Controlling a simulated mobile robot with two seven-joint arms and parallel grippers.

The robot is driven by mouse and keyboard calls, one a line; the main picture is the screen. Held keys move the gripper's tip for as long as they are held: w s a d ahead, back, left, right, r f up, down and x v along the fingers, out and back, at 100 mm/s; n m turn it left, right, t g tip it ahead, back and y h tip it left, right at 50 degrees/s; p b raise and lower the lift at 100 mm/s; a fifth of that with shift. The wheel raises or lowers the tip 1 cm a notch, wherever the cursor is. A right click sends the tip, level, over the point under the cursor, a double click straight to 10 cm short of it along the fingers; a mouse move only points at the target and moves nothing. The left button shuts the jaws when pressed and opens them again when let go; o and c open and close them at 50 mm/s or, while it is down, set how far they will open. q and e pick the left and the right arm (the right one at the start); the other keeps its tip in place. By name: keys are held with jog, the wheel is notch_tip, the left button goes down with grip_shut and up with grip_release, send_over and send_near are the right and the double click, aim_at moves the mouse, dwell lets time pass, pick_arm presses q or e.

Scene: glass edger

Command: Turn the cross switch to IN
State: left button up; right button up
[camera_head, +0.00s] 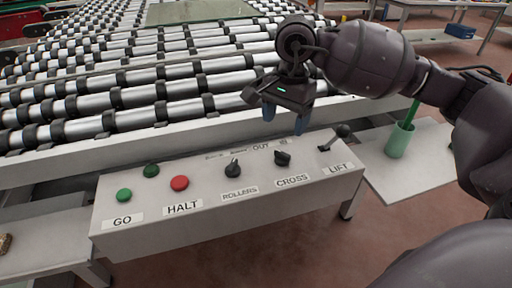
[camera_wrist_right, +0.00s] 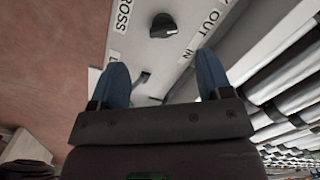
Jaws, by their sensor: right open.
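The cross switch (camera_head: 282,158) is a black rotary knob on the sloped white control panel (camera_head: 150,215), above its CROSS label (camera_head: 292,181). OUT and IN are printed behind it. In the right wrist view the knob (camera_wrist_right: 163,25) lies beyond the fingertips, with OUT and IN to its right. My right gripper (camera_head: 284,124) hangs above the panel's back edge, behind and above the knob, apart from it. Its two blue fingers are spread and empty; they also show in the right wrist view (camera_wrist_right: 162,85). My left gripper is not in view.
The rollers knob (camera_head: 233,168) is left of the cross switch, and the lift lever (camera_head: 340,134) is right of it. Green and red buttons (camera_head: 180,183) sit further left. The roller conveyor (camera_head: 130,115) lies behind. A green cup (camera_head: 399,139) stands on a side shelf to the right.

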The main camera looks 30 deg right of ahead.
aim_at(283, 153)
jog(key=shift+h, duration=0.4)
jog(key=f, duration=0.6)
jog(key=f+b, duration=0.1)
jog(key=f, duration=0.2)
jog(key=shift+w+d, duration=0.25)
jog(key=shift+d, duration=0.15)
jog(key=shift+f, duration=0.45)
jog(key=shift+c, duration=0.3)
jog(key=c, duration=0.9)
jog(key=shift+o, duration=0.2)
